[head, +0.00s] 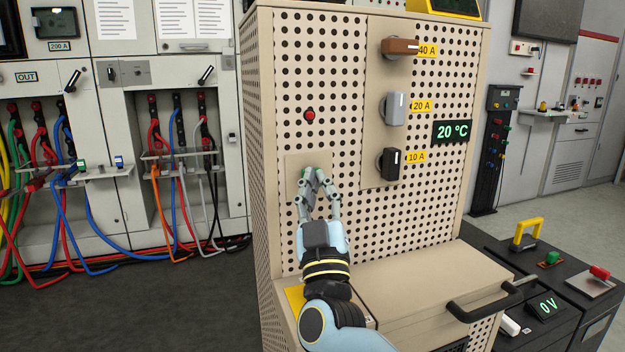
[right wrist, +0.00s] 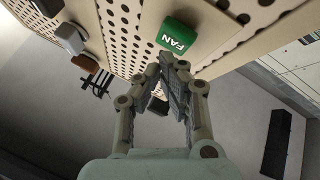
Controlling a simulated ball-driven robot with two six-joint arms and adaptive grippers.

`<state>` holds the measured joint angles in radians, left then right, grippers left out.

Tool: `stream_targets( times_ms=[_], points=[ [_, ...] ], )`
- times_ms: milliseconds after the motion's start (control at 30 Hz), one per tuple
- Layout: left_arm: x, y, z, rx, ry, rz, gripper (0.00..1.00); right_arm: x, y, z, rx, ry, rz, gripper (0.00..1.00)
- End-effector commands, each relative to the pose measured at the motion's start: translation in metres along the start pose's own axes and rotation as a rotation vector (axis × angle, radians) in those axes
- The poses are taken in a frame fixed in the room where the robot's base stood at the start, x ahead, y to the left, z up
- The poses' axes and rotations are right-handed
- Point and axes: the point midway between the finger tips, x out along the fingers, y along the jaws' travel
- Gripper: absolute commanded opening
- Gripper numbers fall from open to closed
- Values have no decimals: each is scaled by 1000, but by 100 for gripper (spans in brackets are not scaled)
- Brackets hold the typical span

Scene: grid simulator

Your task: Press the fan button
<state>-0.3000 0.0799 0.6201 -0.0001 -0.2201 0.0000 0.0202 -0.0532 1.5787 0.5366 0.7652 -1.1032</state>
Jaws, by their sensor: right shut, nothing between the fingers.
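The green fan button (right wrist: 179,35), with FAN in white letters, sits on a beige plate on the perforated panel. In the head view only a bit of the green button (head: 307,171) shows behind my fingertips. My right gripper (head: 316,176) is shut and empty, with its fingertips right at the button. In the right wrist view the closed fingertips of the gripper (right wrist: 170,62) lie just below the button's lettered face. I cannot tell whether they touch it. My left gripper is not in view.
A red button (head: 309,115) is above on the panel. Rotary switches marked 40 A (head: 400,47), 20 A (head: 392,108) and 10 A (head: 390,163) are to the right, beside a 20 °C display (head: 452,132). A ledge with a black handle (head: 490,297) juts out below.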

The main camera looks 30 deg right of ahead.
Motion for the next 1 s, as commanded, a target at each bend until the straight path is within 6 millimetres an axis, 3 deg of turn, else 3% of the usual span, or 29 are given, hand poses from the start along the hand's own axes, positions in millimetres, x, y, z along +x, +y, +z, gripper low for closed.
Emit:
stream_targets(
  times_ms=[1000],
  points=[
    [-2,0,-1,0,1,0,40,7,-4,4,0,0,0,0]
  ],
)
